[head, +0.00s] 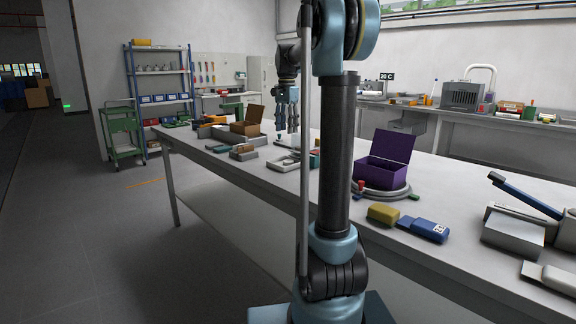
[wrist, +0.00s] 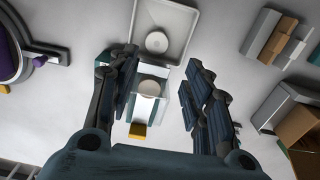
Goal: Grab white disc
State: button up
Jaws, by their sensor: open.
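My gripper (head: 287,115) is open and empty, pointing down above the long table. In the wrist view its fingers (wrist: 161,68) stand wide apart. Two round pale discs show there. One white disc (wrist: 157,42) lies in a shallow light tray (wrist: 192,27), beyond the fingertips. Neither disc is clear in the head view, where the tray (head: 281,164) lies on the table below my gripper.
A purple open box (head: 383,172) on a round base stands right of my arm. A brown open box (head: 246,128) and grey blocks with brown parts (wrist: 276,40) stand on the other side. Yellow (head: 383,214) and blue (head: 423,229) blocks lie near the table's front edge.

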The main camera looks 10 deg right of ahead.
aim_at(288, 161)
jog(key=f, duration=1.3)
jog(key=shift+d+f, duration=0.3)
jog(key=shift+d, duration=0.05)
jog(key=c, duration=0.8)
